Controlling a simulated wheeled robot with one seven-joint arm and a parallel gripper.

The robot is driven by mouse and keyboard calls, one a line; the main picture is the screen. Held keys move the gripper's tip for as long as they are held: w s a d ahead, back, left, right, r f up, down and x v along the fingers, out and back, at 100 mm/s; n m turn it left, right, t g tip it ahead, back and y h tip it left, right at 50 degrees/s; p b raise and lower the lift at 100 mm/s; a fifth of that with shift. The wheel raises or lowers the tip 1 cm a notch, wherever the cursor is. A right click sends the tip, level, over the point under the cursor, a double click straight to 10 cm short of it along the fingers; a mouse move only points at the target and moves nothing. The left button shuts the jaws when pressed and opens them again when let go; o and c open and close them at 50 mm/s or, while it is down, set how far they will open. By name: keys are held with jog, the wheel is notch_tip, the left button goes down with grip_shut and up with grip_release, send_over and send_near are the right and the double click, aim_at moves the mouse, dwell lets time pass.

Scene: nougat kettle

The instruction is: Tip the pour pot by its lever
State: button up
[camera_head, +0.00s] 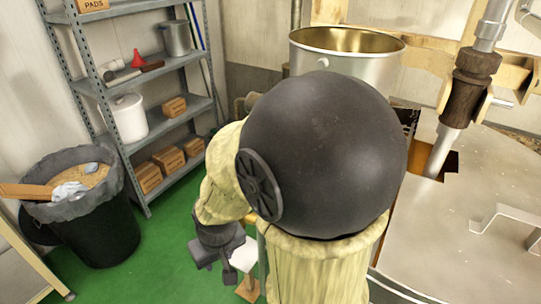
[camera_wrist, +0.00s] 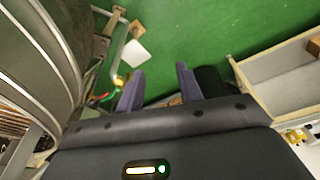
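A silver pot with a gold-coloured inside (camera_head: 347,42), which I take for the pour pot, stands upright at the top middle of the head view. My arm hides its lower part. I cannot make out its lever for certain. My gripper (camera_head: 215,262) is below and left of the pot, pointing down over the green floor. In the wrist view my gripper (camera_wrist: 158,86) has its two fingers apart with nothing between them. A large grey curved metal wall (camera_wrist: 42,55) rises close at the left. A small yellow and red part (camera_wrist: 118,80) shows beside the left finger.
A metal shelf (camera_head: 150,65) stands at the back left, with a black bin (camera_head: 95,235) before it. A large metal cover with a handle (camera_head: 470,190) fills the right. A white plate (camera_wrist: 135,52) lies low near a metal bar. Green floor is open on the left.

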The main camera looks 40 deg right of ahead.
jog(key=shift+w, duration=0.3)
jog(key=shift+o, duration=0.6)
jog(key=shift+s, duration=0.1)
jog(key=shift+o, duration=0.5)
jog(key=shift+w, duration=0.2)
jog(key=w+d+f+m+t+h+p, duration=0.1)
jog(key=w+d+m+t+h+p, duration=0.3)
jog(key=w, duration=0.6)
jog(key=w+d+f+m+t+b, duration=0.1)
jog(key=w+m, duration=0.6)
jog(key=w, duration=0.3)
jog(key=w+d+m+h+p, duration=0.2)
jog(key=d+m+h, duration=0.3)
jog(key=d+h, duration=0.15)
jog(key=s+d+m+g+h+p, duration=0.1)
jog(key=s+d+m+g+h, duration=0.3)
jog(key=m+h, duration=0.2)
jog(key=shift+s+d+r+g+h, duration=0.2)
jog(key=shift+s+d+g+h, duration=0.15)
jog(key=shift+h, duration=0.3)
